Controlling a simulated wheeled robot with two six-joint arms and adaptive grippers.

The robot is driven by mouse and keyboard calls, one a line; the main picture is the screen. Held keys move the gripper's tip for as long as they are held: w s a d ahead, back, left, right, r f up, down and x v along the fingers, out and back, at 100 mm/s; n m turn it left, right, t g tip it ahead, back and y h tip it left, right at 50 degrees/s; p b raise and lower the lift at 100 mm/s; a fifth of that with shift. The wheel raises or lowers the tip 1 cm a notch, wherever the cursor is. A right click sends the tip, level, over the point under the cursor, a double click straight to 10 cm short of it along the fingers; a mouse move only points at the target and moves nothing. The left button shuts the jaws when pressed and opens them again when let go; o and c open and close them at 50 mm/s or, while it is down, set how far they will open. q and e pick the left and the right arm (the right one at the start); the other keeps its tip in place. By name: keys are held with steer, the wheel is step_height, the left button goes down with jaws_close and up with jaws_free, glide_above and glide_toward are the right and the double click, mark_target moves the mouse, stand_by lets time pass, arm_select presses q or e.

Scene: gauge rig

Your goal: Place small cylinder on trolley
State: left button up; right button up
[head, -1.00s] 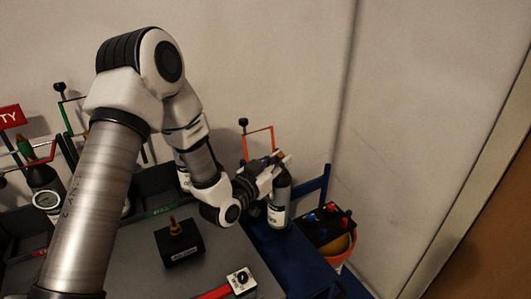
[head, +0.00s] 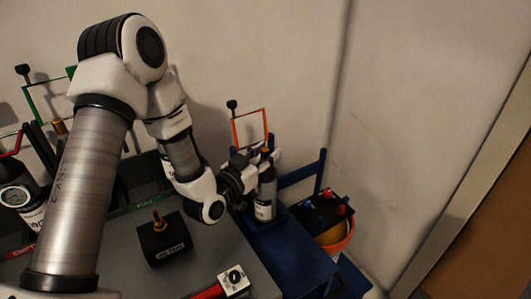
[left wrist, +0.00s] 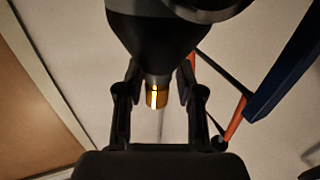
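The small cylinder (head: 264,205) is dark grey with a pale label and a brass top. It is upright at the blue trolley (head: 290,250), over the trolley's left rear part. I cannot tell whether its base touches the trolley. My left gripper (head: 264,163) is at the cylinder's neck, with its fingers on either side. My right gripper is out of view.
A grey bench holds a black block with a brass fitting (head: 162,238) and a small white dial box (head: 234,281). An orange frame (head: 265,125) stands behind the cylinder. An orange bucket (head: 338,243) and a black box with red and blue knobs (head: 322,208) are on the right.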

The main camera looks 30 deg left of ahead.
arm_select(q)
steer(key=shift+r, duration=0.15)
steer(key=shift+r, duration=0.25)
steer(key=s, duration=0.4)
steer(key=shift+s+a+f, duration=0.2)
steer(key=shift+s+a, duration=0.2)
steer(key=s+a+p, duration=0.1)
steer(key=s+p, duration=0.6)
steer(key=shift+p, duration=0.4)
